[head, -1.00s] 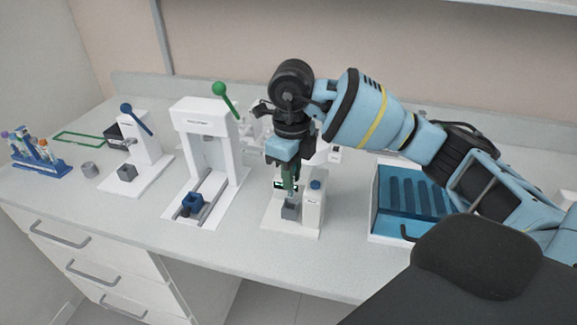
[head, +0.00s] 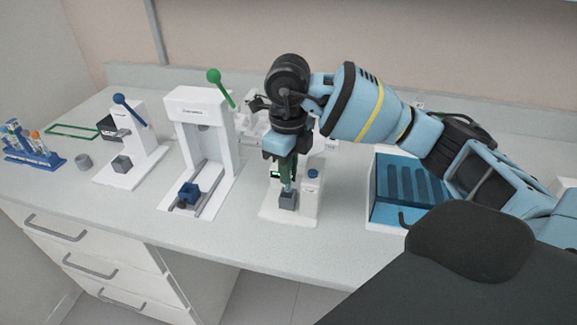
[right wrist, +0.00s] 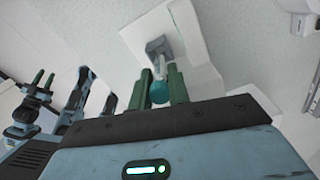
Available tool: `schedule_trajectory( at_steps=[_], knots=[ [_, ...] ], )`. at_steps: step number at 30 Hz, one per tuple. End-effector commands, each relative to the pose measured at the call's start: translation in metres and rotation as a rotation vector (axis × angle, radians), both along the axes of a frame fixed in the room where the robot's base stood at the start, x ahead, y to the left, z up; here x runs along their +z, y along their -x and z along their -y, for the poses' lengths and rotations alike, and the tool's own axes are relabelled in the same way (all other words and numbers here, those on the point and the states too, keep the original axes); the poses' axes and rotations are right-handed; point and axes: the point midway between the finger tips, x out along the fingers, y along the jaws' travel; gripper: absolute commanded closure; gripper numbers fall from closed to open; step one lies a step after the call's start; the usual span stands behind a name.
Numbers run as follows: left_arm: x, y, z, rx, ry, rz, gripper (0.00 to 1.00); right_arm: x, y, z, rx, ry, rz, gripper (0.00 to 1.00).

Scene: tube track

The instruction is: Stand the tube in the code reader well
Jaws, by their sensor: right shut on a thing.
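My right gripper (head: 288,178) is shut on the tube (head: 289,187), just above the grey well block (head: 288,202) of the code reader (head: 268,211). In the right wrist view, the tube's teal cap (right wrist: 159,91) sits between the green fingers (right wrist: 160,88). Its clear body points to the grey well (right wrist: 157,46). The tube looks nearly upright, its lower end at the well's top; I cannot tell whether it is inside. What seems to be my left gripper (right wrist: 43,82) shows at the left of the wrist view; its jaw state is unclear.
A white press with a green lever (head: 214,76) and one with a blue lever (head: 119,99) stand to the left. A blue tube rack (head: 35,157) is at far left. A blue tray (head: 381,215) is to the right. A blue-capped white block (head: 312,190) stands beside the well.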

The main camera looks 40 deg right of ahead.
Motion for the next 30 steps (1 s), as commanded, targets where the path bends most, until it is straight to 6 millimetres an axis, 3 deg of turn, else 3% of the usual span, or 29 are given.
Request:
schedule_trajectory(
  at_steps=[30],
  knots=[
    [0.0020, -0.0013, -0.0008, -0.001, -0.002, 0.004, 0.64, -0.0064, -0.0001, 0.0000, 0.000, 0.000, 0.000, 0.95]
  ],
)
